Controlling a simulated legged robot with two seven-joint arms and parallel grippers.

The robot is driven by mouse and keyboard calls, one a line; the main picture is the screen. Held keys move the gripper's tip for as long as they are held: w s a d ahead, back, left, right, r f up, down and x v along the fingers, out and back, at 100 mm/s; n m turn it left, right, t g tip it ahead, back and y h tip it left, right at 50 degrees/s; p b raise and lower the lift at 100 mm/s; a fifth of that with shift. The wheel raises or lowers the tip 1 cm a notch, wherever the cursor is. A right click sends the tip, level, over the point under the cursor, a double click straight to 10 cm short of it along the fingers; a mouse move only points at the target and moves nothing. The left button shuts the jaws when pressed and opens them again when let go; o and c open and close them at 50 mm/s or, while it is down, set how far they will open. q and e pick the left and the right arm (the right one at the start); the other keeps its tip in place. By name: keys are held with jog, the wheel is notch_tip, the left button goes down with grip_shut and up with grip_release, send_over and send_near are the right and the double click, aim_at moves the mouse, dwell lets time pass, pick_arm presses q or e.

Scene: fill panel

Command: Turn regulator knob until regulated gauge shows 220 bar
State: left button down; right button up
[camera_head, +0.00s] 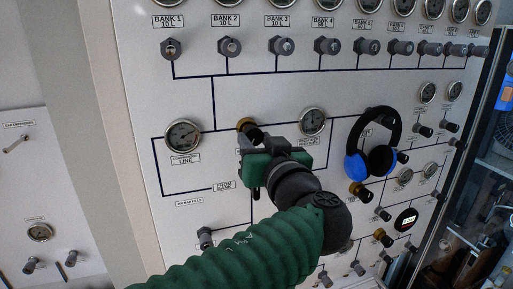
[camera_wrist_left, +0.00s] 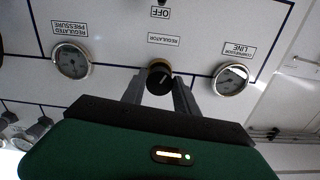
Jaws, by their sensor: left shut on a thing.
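The regulator knob (camera_head: 250,129), black with a brass collar, sits on the white panel below the bank valves. It also shows in the left wrist view (camera_wrist_left: 159,79), under the REGULATOR label. My left gripper (camera_head: 256,152) is shut on the knob, with one finger on each side of it in the left wrist view (camera_wrist_left: 159,92). The regulated pressure gauge (camera_head: 312,121) is right of the knob in the head view; it also shows at the left of the wrist view (camera_wrist_left: 72,62). Its reading is too small to tell. My right gripper is not in view.
The compressor line gauge (camera_head: 183,135) is left of the knob. Blue and black headphones (camera_head: 355,165) hang on the panel to the right. Several bank valves (camera_head: 229,47) run along the top. A digital display (camera_head: 406,219) is at lower right.

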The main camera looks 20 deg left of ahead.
pick_arm(q)
jog(key=m+b, duration=0.2)
jog(key=b, duration=0.1)
jog(key=shift+f+m, duration=0.2)
jog(key=shift+m, duration=0.2)
jog(key=shift+r+m+b, duration=0.2)
jog(key=shift+m+b, duration=0.55)
jog(key=shift+m, duration=0.35)
jog(key=c, duration=1.2)
grip_release()
jog(key=shift+o, duration=1.3)
jog(key=shift+w, duration=0.1)
